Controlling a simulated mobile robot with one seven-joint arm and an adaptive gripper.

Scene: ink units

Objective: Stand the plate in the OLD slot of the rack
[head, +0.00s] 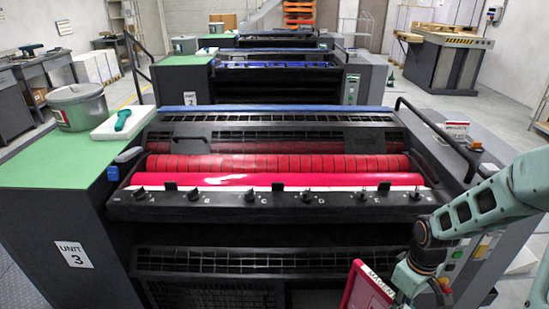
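My gripper (408,281) is at the bottom right, at the end of my teal arm, pointing down. Its fingertips are not clear, so I cannot tell whether it is open or shut. Right beside it, to its left, is a red-edged panel (352,293) with a white label that starts with "MAGEN". The panel is tilted and cut off by the bottom edge. I cannot tell whether it touches the gripper or whether it is the plate or part of the rack. No OLD slot can be made out in this view.
The press marked UNIT 3 (151,252) fills the middle, with red rollers (275,164) and a row of black knobs. A grey bucket (78,108) and a white block (105,131) with a green-handled tool stand on its green top (42,165). Black rails flank the press.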

